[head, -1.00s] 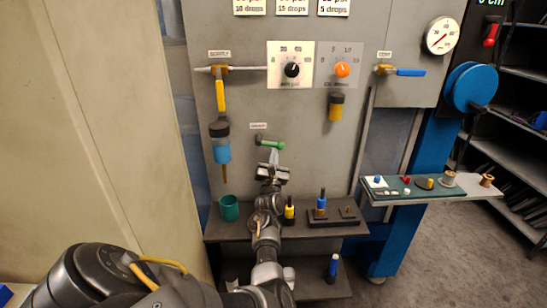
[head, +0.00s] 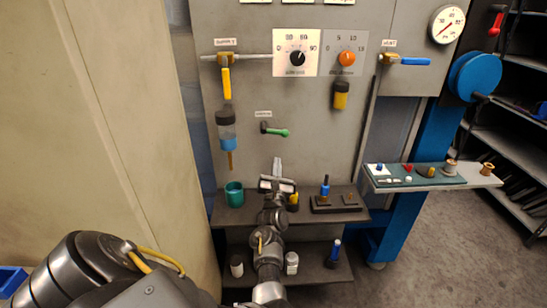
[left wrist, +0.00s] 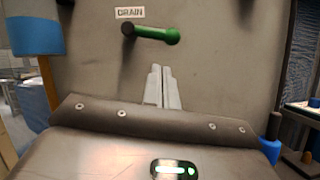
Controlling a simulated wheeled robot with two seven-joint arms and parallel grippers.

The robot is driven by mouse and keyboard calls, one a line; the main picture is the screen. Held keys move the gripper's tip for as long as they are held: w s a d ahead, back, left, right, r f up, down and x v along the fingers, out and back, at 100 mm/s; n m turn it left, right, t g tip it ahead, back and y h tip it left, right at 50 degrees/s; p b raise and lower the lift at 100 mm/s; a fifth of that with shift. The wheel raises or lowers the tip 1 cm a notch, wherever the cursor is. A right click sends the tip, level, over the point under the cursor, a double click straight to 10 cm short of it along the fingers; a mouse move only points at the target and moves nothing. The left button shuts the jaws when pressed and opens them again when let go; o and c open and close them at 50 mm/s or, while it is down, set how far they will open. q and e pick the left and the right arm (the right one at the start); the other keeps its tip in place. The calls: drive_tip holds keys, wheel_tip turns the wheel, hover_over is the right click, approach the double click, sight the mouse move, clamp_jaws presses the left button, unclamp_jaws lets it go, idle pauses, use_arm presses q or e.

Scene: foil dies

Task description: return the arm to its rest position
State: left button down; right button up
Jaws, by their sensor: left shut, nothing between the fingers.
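My left arm reaches in from the lower left in the head view. My left gripper (head: 277,168) is shut and empty, pointing up in front of the grey panel (head: 310,130), above the small dark shelf (head: 240,218). In the left wrist view its two fingers (left wrist: 163,88) are together with nothing between them. The green-tipped drain lever (head: 274,130) is on the panel above the fingertips, apart from them. It also shows in the left wrist view (left wrist: 152,34), under its DRAIN label. My right gripper is in no view.
A teal cup (head: 234,194) stands left of my gripper. A yellow bottle (head: 293,201), partly hidden, and a black block (head: 336,204) holding a blue-topped piece stand to the right. Bottles stand on a lower shelf. A side tray (head: 450,178) with small parts sits further right.

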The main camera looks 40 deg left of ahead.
use_arm(q)
drive_tip(key=shift+s+d+f, duration=0.1)
drive_tip(key=shift+d, duration=0.15)
idle(0.4)
